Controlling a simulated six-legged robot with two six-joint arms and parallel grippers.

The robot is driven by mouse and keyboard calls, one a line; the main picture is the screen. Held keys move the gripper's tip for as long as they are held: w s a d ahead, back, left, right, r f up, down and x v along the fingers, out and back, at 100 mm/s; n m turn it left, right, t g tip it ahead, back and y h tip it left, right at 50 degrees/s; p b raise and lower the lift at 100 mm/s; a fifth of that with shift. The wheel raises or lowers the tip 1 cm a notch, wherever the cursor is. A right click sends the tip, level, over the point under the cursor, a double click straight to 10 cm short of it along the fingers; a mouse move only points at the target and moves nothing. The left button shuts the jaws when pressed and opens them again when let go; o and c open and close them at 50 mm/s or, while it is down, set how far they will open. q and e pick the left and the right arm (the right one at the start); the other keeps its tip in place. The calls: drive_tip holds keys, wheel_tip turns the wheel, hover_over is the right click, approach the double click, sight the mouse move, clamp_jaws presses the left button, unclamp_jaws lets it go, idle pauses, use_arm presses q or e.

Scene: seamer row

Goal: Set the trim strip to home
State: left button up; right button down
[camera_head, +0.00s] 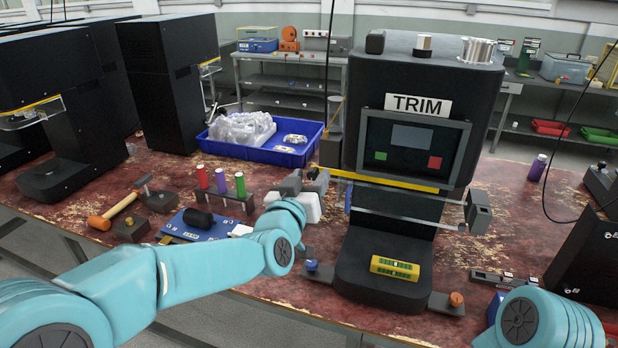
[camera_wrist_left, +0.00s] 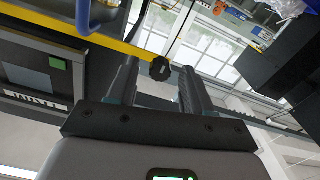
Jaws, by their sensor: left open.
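The black machine marked TRIM (camera_head: 417,104) stands right of centre in the head view. A yellow strip (camera_head: 395,182) runs across its front below the screen; I take this for the trim strip, though no label names it. The strip also crosses the top left of the left wrist view (camera_wrist_left: 120,49), with a black knob (camera_wrist_left: 160,68) at its end. My left gripper (camera_head: 318,178) is at the strip's left end. In the left wrist view its two fingers (camera_wrist_left: 160,88) are apart, with the knob beyond and between them; contact is not visible. My right gripper is out of view.
A clear guard bar (camera_head: 400,214) juts out below the strip, with a grey block (camera_head: 478,212) at its right. A yellow level-like piece (camera_head: 395,268) lies on the machine's base. A blue bin (camera_head: 290,156) and coloured cylinders (camera_head: 221,180) stand left on the worn red table.

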sight(331, 172)
use_arm(q)
clamp_jaws()
drive_tip(key=shift+s+d, duration=0.25)
drive_tip(key=shift+d, duration=0.55)
drive_tip(key=shift+s+d, duration=0.25)
drive_tip(key=shift+d, duration=0.55)
drive_tip(key=shift+a, duration=0.1)
unclamp_jaws()
